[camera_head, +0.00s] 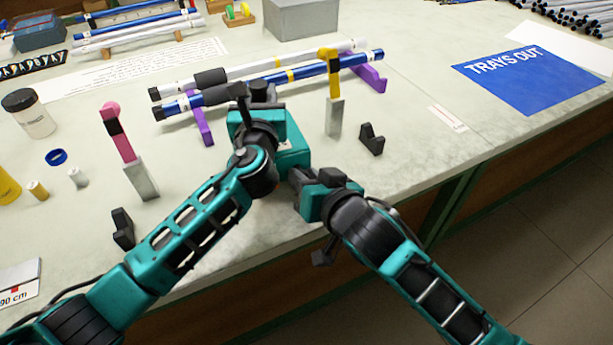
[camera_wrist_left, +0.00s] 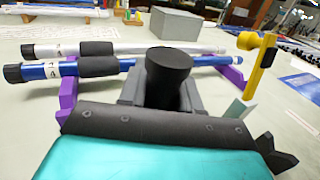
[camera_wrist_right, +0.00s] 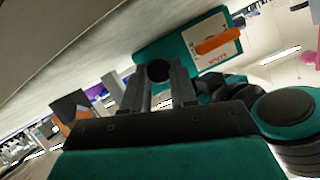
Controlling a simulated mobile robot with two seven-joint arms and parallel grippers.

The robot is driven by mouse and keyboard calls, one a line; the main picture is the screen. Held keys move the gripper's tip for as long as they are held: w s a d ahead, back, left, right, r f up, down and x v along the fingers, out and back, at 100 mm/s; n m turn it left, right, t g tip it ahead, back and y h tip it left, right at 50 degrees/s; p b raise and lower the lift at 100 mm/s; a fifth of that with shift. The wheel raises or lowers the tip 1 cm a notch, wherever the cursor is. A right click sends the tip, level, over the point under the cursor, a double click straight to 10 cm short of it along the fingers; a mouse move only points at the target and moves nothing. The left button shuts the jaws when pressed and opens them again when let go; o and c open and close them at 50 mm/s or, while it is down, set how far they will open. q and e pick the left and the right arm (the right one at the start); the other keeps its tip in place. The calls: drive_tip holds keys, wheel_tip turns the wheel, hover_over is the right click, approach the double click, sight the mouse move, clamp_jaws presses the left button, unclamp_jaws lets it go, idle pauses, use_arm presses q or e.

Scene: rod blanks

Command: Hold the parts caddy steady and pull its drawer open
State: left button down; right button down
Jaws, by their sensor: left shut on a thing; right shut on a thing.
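The parts caddy (camera_head: 294,155) is a teal box near the front edge of the table, partly hidden behind my arms. My left gripper (camera_head: 260,95) is over its top, shut on a thick black upright post (camera_wrist_left: 170,62) that shows between the fingers in the left wrist view. My right gripper (camera_head: 303,180) is low at the caddy's front, shut on a round black knob (camera_wrist_right: 158,71). In the right wrist view the teal caddy (camera_wrist_right: 152,45) carries a white label with an orange mark. I cannot tell whether the drawer is out at all.
Blue and white rods (camera_head: 285,80) lie behind the caddy on purple supports (camera_head: 203,125). A yellow-topped stand (camera_head: 333,105) and a black bracket (camera_head: 371,138) are to the right. A pink-topped stand (camera_head: 117,133) is to the left. Right of the bracket, the table is mostly clear.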

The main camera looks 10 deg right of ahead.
drive_tip(key=s+d, duration=0.2)
drive_tip(key=s, duration=0.7)
drive_tip(key=shift+f, duration=0.1)
drive_tip(key=c, duration=0.9)
unclamp_jaws()
